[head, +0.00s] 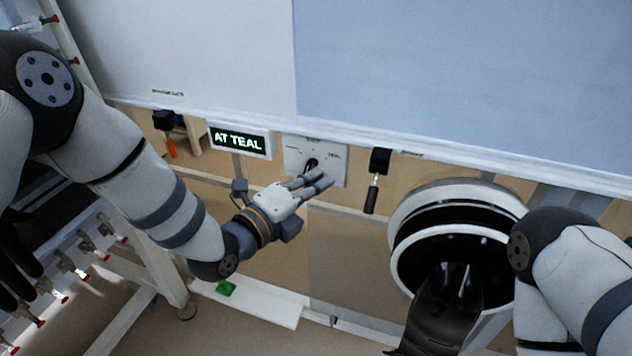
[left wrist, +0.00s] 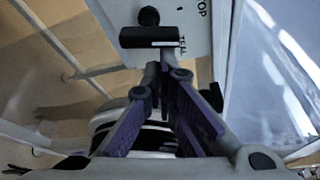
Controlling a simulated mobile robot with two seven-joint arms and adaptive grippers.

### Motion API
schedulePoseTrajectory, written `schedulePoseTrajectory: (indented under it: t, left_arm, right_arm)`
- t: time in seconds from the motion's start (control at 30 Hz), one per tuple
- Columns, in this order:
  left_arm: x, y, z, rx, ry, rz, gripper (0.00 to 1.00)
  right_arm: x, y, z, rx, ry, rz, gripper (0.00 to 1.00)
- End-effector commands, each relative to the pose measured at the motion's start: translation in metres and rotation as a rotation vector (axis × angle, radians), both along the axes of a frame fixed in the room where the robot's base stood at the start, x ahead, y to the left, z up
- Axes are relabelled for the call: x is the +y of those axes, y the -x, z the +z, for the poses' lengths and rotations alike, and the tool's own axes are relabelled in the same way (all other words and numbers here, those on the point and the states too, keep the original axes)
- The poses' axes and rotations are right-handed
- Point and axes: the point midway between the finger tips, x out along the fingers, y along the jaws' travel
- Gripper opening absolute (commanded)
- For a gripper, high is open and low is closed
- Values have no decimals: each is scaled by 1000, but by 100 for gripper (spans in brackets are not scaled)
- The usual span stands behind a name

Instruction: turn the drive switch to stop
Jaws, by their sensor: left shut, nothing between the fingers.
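The drive switch (head: 311,164) is a small black knob on a pale panel (head: 337,177) under the hood's lower edge. The panel has a printed label at its top and one at its right that seems to read TEAL. In the left wrist view the switch shows as a black bar handle (left wrist: 150,38), near the labels TEAL and one ending in TOP. My left gripper (head: 325,179) is shut and empty, its fingertips just in front of the panel's lower part. In the left wrist view its fingertips (left wrist: 159,72) are close below the handle; contact cannot be told. My right gripper is out of view.
A lit sign (head: 239,140) reads AT TEAL, left of the panel. A black handle (head: 371,190) hangs to the right, and an orange-tipped one (head: 169,145) to the left. A round port (head: 405,215) with a dark glove (head: 445,305) is at lower right.

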Motion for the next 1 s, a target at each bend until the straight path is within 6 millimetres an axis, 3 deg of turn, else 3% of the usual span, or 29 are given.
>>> schedulePoseTrajectory:
  t: [0.2,0.37,1.0]
  left_arm:
    - [1,0,0,5,12,1,0]
    - [8,-3,8,39,127,0,0]
    - [7,-8,12,41,131,2,0]
  right_arm:
    - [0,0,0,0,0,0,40]
    - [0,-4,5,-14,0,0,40]
    - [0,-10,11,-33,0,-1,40]
